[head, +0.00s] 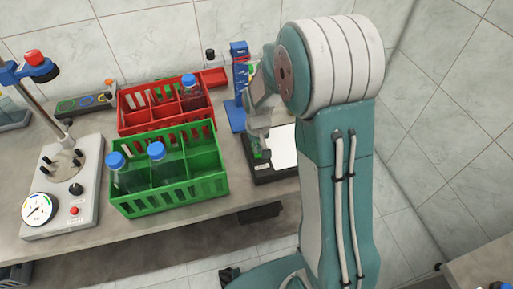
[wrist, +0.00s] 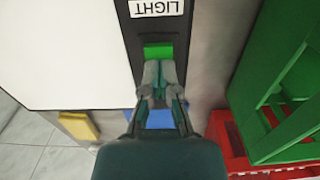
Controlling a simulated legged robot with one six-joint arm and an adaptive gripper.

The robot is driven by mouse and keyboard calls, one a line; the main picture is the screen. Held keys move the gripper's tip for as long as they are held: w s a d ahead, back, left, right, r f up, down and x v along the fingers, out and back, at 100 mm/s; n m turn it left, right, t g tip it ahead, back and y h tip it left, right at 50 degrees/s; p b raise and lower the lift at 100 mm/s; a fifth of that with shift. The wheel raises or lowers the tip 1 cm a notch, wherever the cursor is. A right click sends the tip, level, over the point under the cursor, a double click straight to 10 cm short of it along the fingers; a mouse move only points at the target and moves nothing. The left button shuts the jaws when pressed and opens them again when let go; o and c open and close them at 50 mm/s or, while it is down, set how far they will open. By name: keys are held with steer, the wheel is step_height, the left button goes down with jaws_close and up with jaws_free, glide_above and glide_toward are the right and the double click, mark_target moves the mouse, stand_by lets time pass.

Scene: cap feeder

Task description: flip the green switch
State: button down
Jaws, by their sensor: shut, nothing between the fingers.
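The green switch (wrist: 158,50) is set in a black strip (wrist: 141,28) beside a white panel (wrist: 60,50). A label reading "LIGHT" (wrist: 157,7), upside down in the wrist view, is just beyond it. My gripper (wrist: 159,70) is shut and empty, with its fingertips at the near edge of the switch. I cannot tell whether they touch it. In the head view my gripper (head: 262,155) is low over the left side of the black box with the white panel (head: 284,147), and largely hides the switch there.
A green crate (head: 168,201) with blue-capped bottles stands left of the box. A red crate (head: 140,126) is behind it, and a blue stand (head: 238,85) is behind the box. A device with a dial (head: 40,207) is at far left. The bench front edge is close.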

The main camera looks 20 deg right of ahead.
steer(key=shift+r, duration=3.25)
steer(key=shift+r, duration=0.1)
steer(key=s+r+t, duration=0.5)
steer(key=s+r, duration=1.2)
steer(key=s, duration=0.4)
steer(key=shift+t, duration=0.3)
steer(key=shift+r, duration=0.1)
